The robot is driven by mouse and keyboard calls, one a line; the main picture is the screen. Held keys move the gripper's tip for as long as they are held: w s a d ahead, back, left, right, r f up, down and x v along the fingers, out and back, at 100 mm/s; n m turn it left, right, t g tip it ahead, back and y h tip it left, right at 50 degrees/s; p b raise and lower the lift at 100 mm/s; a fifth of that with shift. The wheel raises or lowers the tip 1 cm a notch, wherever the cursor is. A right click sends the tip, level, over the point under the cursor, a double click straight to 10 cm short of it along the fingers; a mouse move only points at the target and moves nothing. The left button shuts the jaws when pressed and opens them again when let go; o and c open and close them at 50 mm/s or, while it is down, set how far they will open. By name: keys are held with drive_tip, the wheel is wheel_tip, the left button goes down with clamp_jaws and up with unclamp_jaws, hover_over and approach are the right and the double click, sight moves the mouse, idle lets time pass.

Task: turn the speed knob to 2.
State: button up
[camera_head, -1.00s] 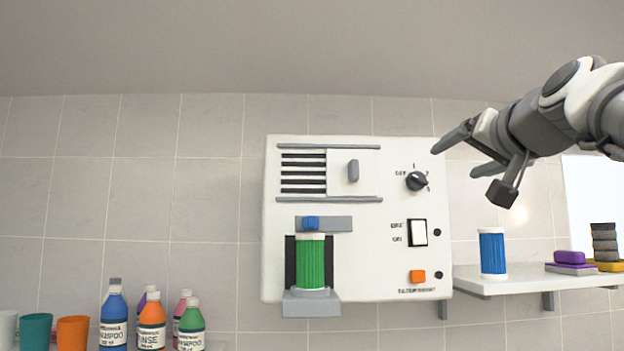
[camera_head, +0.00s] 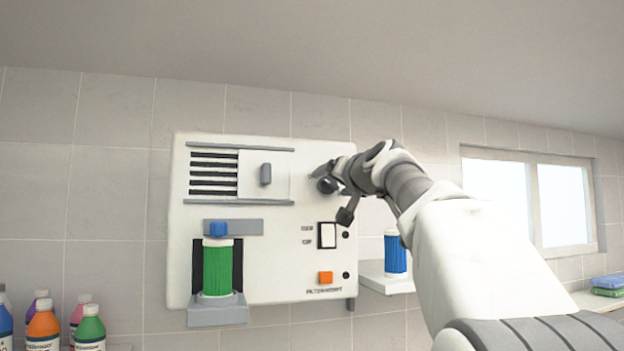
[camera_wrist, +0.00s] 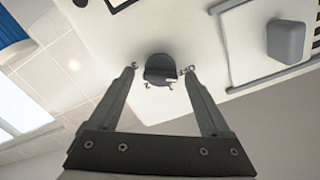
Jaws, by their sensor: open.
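The speed knob (camera_head: 327,185) is a dark round dial at the upper right of the white wall panel (camera_head: 270,284). My gripper (camera_head: 330,174) is at the knob and partly covers it and its printed scale in the head view. In the wrist view the knob (camera_wrist: 159,68) sits between the tips of my open gripper (camera_wrist: 159,72), with a finger on either side and a small gap showing.
Below the knob are a white rocker switch (camera_head: 327,235) and an orange button (camera_head: 325,278). A grey sliding handle (camera_head: 265,174) and a green cartridge (camera_head: 218,267) are to the left. A blue cartridge (camera_head: 395,254) stands on a shelf to the right, partly behind my arm.

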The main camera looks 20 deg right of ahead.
clamp_jaws()
idle(0.4)
drive_tip(key=shift+m, duration=0.4)
drive_tip(key=m+p, duration=0.1)
drive_tip(key=m, duration=0.3)
drive_tip(key=shift+m+p, duration=0.3)
drive_tip(key=shift+m, duration=0.1)
drive_tip(key=m+p, duration=0.2)
drive_tip(key=m, duration=0.4)
drive_tip(key=shift+d+f, duration=0.1)
drive_tip(key=m+p, duration=0.2)
drive_tip(key=m, duration=0.4)
drive_tip(key=shift+f+m, duration=0.15)
drive_tip(key=shift+m, duration=0.25)
drive_tip(key=m+p, duration=0.1)
drive_tip(key=m, duration=0.4)
drive_tip(key=shift+f, duration=0.15)
drive_tip(key=shift+m, duration=0.3)
